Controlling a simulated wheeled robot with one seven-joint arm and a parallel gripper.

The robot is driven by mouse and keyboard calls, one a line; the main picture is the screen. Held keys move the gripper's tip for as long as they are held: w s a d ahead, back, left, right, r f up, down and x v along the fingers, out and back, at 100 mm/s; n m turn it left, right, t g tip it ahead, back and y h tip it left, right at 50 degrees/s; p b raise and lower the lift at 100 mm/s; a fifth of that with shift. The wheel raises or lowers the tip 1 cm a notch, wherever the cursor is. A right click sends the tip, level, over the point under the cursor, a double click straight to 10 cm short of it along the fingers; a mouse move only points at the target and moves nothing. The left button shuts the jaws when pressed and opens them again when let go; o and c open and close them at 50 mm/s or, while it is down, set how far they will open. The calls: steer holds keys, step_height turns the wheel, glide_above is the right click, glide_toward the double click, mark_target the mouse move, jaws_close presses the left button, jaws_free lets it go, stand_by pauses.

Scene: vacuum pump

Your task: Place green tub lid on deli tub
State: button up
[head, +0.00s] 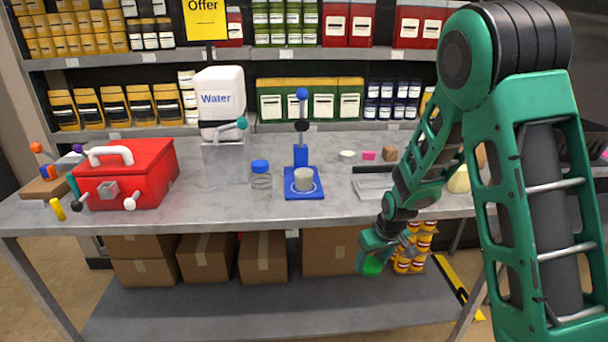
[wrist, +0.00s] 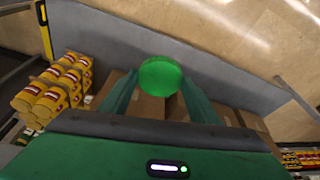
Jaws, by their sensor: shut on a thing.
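My gripper (head: 374,262) is shut on the green tub lid (head: 372,266), in front of the table's front edge. In the wrist view the lid (wrist: 160,76) is a bright green disc between the tips of my gripper's two fingers (wrist: 158,82). A small pale grey round tub (head: 304,180) sits on a blue base plate (head: 290,194) at the middle of the table. It may be the deli tub, but I cannot tell for sure. The lid is apart from it, to its lower right in the picture.
On the grey table (head: 235,208) stand a red toolbox (head: 140,180), a water container (head: 220,95), a blue-capped clear jar (head: 261,180) and a grey tray (head: 372,187). Cardboard boxes (head: 207,257) and stacked yellow cans (head: 415,247) are below.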

steer(key=w+a+r+n+y, duration=0.1)
steer(key=a+r+n, duration=0.4)
steer(key=a+r, duration=3)
steer(key=m, duration=0.3)
glide_above(303, 171)
steer(key=s, duration=0.1)
steer(key=shift+h, duration=0.3)
steer(key=f, duration=0.7)
steer(key=shift+d+f, duration=0.2)
steer(key=shift+f, duration=2.1)
